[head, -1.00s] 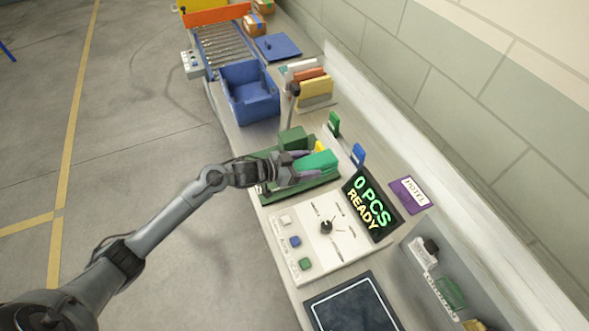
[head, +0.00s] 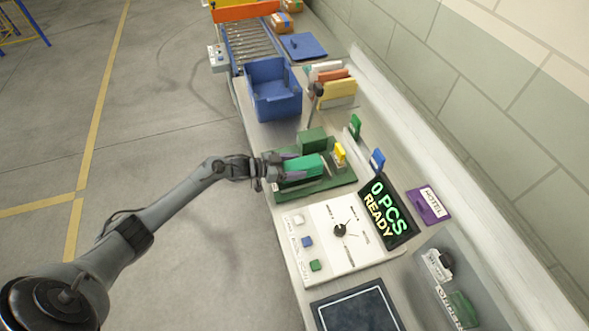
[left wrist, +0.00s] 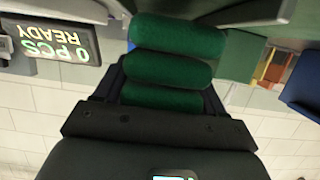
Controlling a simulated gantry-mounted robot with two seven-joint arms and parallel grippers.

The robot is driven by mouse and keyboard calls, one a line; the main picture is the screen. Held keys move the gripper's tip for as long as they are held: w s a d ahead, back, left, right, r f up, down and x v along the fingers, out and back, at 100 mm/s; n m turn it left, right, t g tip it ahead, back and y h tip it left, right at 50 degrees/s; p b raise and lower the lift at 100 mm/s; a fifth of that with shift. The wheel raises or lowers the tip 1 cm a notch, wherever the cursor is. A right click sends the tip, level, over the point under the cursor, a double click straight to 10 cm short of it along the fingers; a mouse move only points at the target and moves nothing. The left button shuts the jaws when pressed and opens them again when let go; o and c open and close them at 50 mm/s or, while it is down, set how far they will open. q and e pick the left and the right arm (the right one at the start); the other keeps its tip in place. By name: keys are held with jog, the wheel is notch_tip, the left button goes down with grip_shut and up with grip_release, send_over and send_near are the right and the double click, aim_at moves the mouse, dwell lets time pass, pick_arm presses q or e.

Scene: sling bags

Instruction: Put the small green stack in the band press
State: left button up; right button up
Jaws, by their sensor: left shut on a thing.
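My left gripper (head: 296,168) is shut on the small green stack (head: 303,166), seen over the near left part of the band press. In the left wrist view the stack (left wrist: 168,70) shows as three rounded green layers between the fingers. The band press has a dark green base plate (head: 343,187), a green block (head: 312,138) behind the stack and a yellow upright piece (head: 340,153) to its right. I cannot tell whether the stack touches the plate. My right gripper is not in view.
A white panel (head: 320,250) with a dial and buttons and a display (head: 386,212) reading "0 PCS READY" stand in front of the press. A blue bin (head: 273,95) is behind it. Green (head: 355,126) and blue (head: 377,160) tags stand at the right.

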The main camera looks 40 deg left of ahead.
pick_arm(q)
jog(key=shift+f, duration=0.8)
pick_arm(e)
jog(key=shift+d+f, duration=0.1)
pick_arm(q)
jog(key=shift+f, duration=0.2)
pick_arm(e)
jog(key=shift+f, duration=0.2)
pick_arm(q)
jog(key=o, duration=1.1)
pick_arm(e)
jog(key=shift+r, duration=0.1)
pick_arm(q)
jog(key=shift+o, duration=0.2)
jog(key=shift+r, duration=0.1)
